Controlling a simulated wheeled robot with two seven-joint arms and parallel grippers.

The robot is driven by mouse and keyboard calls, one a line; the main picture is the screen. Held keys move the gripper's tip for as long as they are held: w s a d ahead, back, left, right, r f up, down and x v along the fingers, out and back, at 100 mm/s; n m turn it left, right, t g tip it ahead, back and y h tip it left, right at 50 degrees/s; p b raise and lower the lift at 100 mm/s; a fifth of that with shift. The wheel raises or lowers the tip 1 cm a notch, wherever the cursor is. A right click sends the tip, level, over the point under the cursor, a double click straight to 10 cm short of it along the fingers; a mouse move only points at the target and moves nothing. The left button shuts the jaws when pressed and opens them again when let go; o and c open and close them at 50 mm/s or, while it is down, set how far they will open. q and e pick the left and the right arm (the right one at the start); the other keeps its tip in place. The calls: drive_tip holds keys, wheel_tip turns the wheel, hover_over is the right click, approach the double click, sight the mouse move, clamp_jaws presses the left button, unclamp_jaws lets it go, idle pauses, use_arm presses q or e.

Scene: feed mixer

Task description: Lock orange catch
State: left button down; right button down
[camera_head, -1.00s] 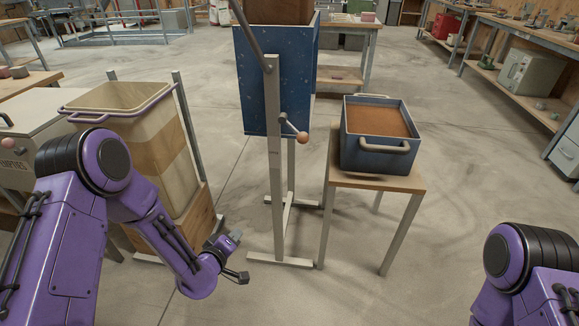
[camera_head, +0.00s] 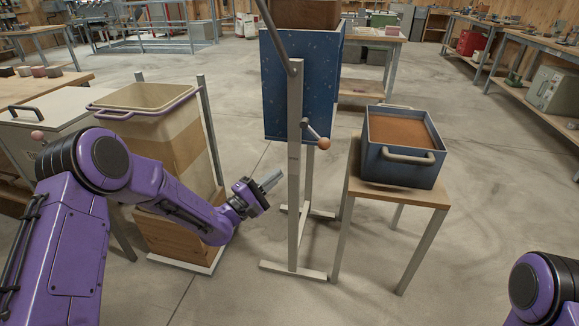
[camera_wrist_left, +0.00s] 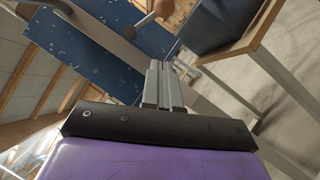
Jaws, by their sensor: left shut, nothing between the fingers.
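A short grey lever with an orange-brown ball knob (camera_head: 323,143) sticks out from the front post of the stand that bears the blue hopper (camera_head: 287,95). It is the only orange catch-like part I can make out, and its locking state cannot be told. An orange-brown knob also shows at the top of the left wrist view (camera_wrist_left: 163,8). My left gripper (camera_head: 270,180) is shut and empty, left of the post and lower than the knob, apart from both. Its two grey fingers also show together in the left wrist view (camera_wrist_left: 157,72). My right gripper is out of view.
A blue tray of brown feed (camera_head: 400,170) stands on a small wooden-topped table (camera_head: 410,195) to the right. A cream bin (camera_head: 150,115) stands left behind my left arm. The grey post (camera_head: 295,200) rises just right of my left gripper.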

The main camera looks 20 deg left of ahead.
sight(322, 143)
use_arm(q)
drive_tip(key=w+d+r, duration=0.4)
drive_tip(key=w+d, duration=0.3)
drive_tip(key=w, duration=0.1)
drive_tip(key=shift+d, duration=0.3)
